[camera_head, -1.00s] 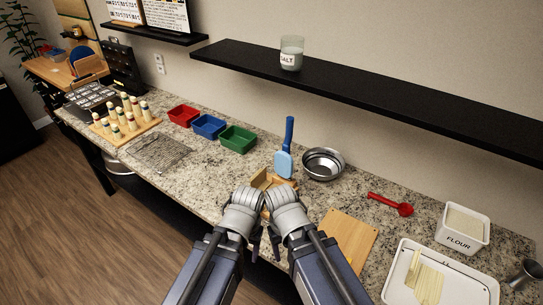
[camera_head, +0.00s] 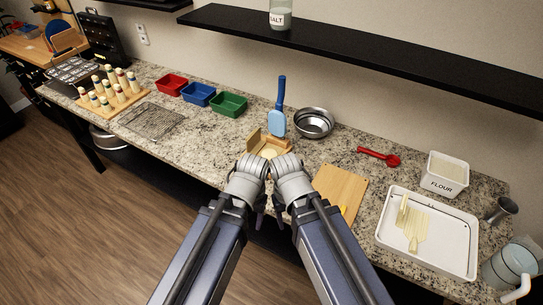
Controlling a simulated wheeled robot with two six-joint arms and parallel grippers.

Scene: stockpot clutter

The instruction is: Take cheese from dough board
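A wooden board (camera_head: 347,183), likely the dough board, lies on the counter right of my arms. A small yellow piece (camera_head: 343,210), possibly the cheese, shows at its lower edge, partly hidden by my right arm. My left gripper (camera_head: 259,220) and my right gripper (camera_head: 280,217) point down close together in front of the counter, left of the board. They are mostly hidden behind my wrists, so their opening is unclear. I see nothing held in either.
A small wooden stand with a pale round piece (camera_head: 269,153) is just beyond my wrists. A blue spatula (camera_head: 278,120) and metal bowl (camera_head: 314,123) stand behind it. A red spoon (camera_head: 379,156) and flour box (camera_head: 445,174) are behind.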

